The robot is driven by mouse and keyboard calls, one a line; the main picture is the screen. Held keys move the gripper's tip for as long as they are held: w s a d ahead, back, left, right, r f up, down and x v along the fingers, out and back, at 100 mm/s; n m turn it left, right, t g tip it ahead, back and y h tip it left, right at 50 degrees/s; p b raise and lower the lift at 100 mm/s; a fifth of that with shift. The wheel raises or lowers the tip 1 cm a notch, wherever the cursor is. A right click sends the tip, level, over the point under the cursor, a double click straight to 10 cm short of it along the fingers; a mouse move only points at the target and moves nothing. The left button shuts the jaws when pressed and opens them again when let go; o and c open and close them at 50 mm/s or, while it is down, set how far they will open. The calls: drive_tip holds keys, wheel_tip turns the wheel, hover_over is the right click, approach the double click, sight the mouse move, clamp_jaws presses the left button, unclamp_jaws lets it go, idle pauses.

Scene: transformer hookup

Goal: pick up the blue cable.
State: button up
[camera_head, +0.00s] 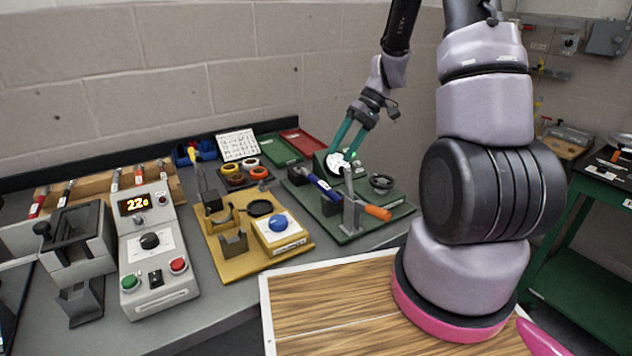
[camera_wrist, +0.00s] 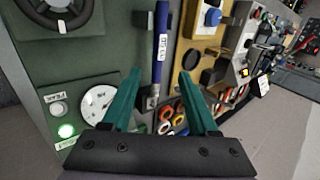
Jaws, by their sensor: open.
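The blue cable (camera_head: 323,187), a straight blue length with a white label and a dark end, lies across the green board (camera_head: 345,236) in the head view. In the wrist view the blue cable (camera_wrist: 160,45) runs up the picture, its near end between the finger lines. My gripper (camera_head: 340,155) is open, with two teal fingers pointing down beside a white dial gauge, behind the cable. In the wrist view my gripper (camera_wrist: 160,74) shows nothing clamped between its fingers. I cannot tell the exact height of the fingertips above the cable.
The white dial gauge (camera_wrist: 98,102) is close to the left finger. An orange-handled lever (camera_head: 376,213) and a dark round knob (camera_head: 381,182) stand on the green board. A yellow board (camera_head: 225,262) with a blue knob is to the left, with coloured rings (camera_head: 260,172) behind.

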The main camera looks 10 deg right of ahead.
sight(323, 186)
drive_tip(key=x, duration=0.9)
drive_tip(key=shift+w+d, duration=0.1)
clamp_jaws()
idle(1.2)
